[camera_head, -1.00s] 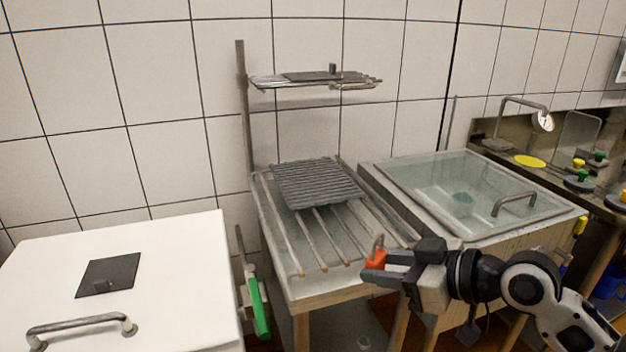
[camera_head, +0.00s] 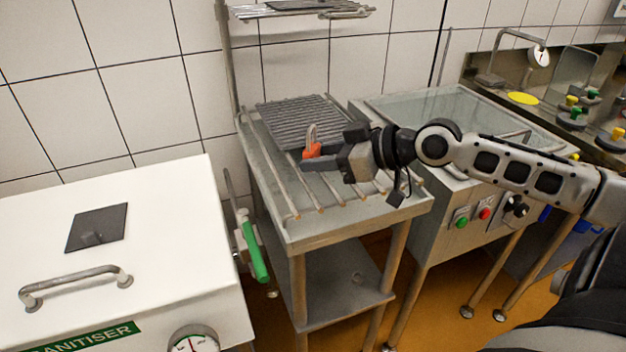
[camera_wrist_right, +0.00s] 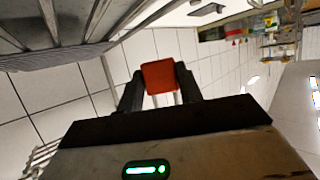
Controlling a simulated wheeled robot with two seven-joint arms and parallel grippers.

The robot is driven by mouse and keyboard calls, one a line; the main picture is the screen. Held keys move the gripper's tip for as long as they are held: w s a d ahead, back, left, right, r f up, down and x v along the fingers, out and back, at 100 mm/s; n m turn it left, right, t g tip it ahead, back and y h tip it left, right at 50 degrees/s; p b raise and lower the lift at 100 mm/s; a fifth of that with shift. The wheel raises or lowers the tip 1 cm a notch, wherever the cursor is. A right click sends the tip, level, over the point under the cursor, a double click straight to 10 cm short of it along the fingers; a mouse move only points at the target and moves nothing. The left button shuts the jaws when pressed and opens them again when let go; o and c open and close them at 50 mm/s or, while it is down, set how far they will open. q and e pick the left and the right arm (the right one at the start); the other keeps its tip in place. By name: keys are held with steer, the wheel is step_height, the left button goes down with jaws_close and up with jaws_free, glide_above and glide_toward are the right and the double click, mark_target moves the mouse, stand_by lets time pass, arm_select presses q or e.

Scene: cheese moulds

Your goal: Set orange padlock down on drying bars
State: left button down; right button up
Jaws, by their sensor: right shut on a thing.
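The orange padlock (camera_head: 312,151) has its grey shackle pointing up in the head view. My right gripper (camera_head: 318,156) is shut on it; the orange body also shows between the two dark fingers in the right wrist view (camera_wrist_right: 159,76). The drying bars (camera_head: 309,193) are metal rods on a steel stand. The padlock appears over the bars, near the front edge of a dark ridged mat; I cannot tell whether it touches them. In the wrist view, bars (camera_wrist_right: 75,16) show at the upper left. My left gripper is not in view.
A dark ridged mat (camera_head: 300,121) covers the rear of the bars. A shelf (camera_head: 300,12) is above. A white sanitiser box (camera_head: 155,235) stands left, with a green-handled tool (camera_head: 252,250) beside the stand. A glass-lidded basin (camera_head: 430,108) is right. The front-left bars are bare.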

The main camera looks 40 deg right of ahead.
mark_target(313, 188)
steer(key=shift+w+f, duration=0.65)
steer(key=shift+f, duration=0.1)
steer(key=shift+w+a+f, duration=0.1)
steer(key=shift+w+f, duration=0.35)
steer(key=shift+f, duration=1.65)
steer(key=o, duration=0.6)
steer(key=shift+f, duration=0.1)
steer(key=o, duration=0.4)
